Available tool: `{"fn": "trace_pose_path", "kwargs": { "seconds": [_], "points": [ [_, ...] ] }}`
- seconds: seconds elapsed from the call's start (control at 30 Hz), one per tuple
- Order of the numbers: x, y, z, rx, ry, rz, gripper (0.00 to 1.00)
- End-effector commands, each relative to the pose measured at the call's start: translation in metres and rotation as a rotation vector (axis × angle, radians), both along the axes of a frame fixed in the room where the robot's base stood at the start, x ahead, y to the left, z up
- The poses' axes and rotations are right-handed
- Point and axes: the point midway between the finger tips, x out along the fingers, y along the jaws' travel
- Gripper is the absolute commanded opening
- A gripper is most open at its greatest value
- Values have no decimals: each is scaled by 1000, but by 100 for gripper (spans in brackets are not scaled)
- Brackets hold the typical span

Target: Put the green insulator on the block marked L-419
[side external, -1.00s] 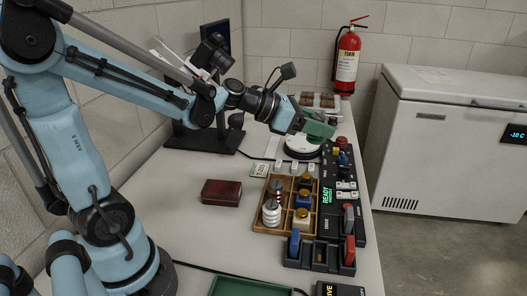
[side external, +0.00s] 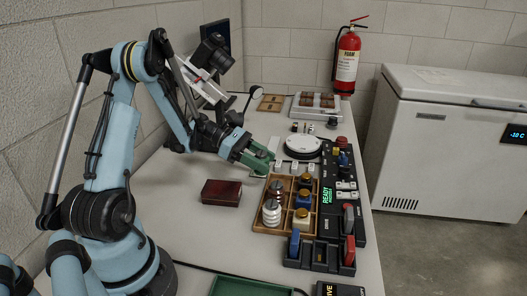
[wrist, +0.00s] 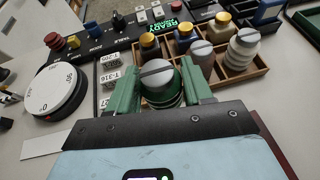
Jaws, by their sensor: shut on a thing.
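In the wrist view, the green insulator (wrist: 160,84) with its grey slotted top sits between the two green fingers of my gripper (wrist: 161,90), which is shut on it. In the side view my gripper (side external: 260,162) is low over the table, left of the row of white-labelled blocks (side external: 294,167); the insulator is hard to make out there. In the wrist view the labelled blocks (wrist: 108,75) stand in a row just left of the fingers. Their labels are small, the nearest is partly hidden, and I cannot surely read which is L-419.
A wooden compartment tray (side external: 256,225) with several insulators and knobs stands close by in front. A round white dial plate (side external: 302,147) is behind the blocks, a black control panel (side external: 327,218) to the right. A dark red box (side external: 221,193) lies left of the tray.

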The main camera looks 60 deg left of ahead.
Motion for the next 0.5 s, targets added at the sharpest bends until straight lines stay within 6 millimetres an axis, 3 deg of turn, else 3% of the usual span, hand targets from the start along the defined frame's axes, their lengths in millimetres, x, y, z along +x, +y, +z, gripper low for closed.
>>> {"fn": "trace_pose_path", "kwargs": {
  "seconds": [0.17,0.5],
  "points": [
    [-11,12,-12,-1,0,-19,17],
    [-11,18,-35,0,0,-12,17]
  ]
}}
